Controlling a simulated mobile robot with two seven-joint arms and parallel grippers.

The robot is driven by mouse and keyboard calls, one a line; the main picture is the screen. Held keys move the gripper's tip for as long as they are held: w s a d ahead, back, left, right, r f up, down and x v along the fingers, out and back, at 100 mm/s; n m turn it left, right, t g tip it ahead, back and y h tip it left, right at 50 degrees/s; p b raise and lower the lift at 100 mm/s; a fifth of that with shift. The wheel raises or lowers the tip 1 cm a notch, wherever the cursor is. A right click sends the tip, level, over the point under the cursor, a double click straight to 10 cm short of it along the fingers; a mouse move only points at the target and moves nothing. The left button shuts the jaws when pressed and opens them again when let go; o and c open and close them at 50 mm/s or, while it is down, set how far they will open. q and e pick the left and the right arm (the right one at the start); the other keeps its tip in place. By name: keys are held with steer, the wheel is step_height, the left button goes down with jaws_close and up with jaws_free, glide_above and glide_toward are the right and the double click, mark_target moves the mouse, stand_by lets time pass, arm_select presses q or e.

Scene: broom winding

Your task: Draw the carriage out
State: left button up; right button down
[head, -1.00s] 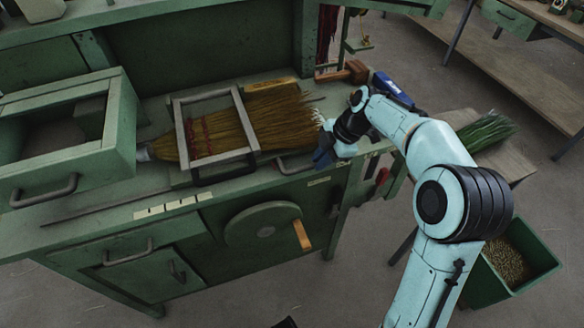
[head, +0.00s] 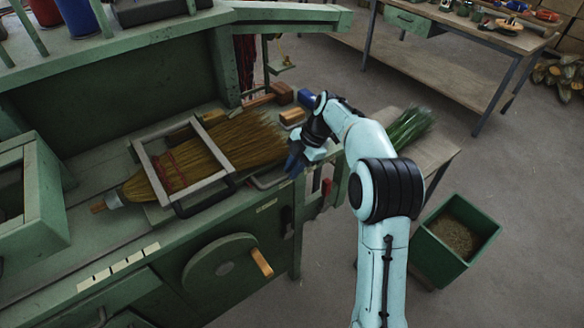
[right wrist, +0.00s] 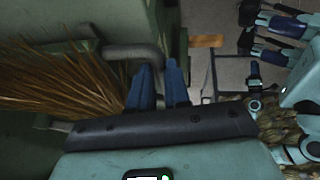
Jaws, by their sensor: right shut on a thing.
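The carriage is a light grey rectangular frame (head: 152,173) lying over a straw broom (head: 195,155) on the green bench. The broom's short wooden tip (head: 98,207) points left and its bristles spread right. A bent grey handle (right wrist: 130,52) stands at the carriage's right end. My right gripper (head: 296,164) is at this handle, near the bench's right edge. In the right wrist view its two blue fingers (right wrist: 159,84) are shut on the handle; the exact contact is partly hidden. My left gripper is not in view.
A green box (head: 60,215) with an open top stands on the bench's left. A round crank wheel (head: 215,272) with a wooden grip is on the bench front. Wooden blocks (head: 292,116) lie behind the bristles. A green bin (head: 477,225) stands on the floor at right.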

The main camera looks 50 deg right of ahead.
steer(key=c, duration=1.1)
jaws_free()
steer(key=shift+s+d, duration=0.15)
steer(key=shift+d, duration=0.2)
steer(key=p+v, duration=0.2)
steer(key=v, duration=1.1)
steer(key=shift+r, duration=0.25)
steer(key=shift+s, duration=0.1)
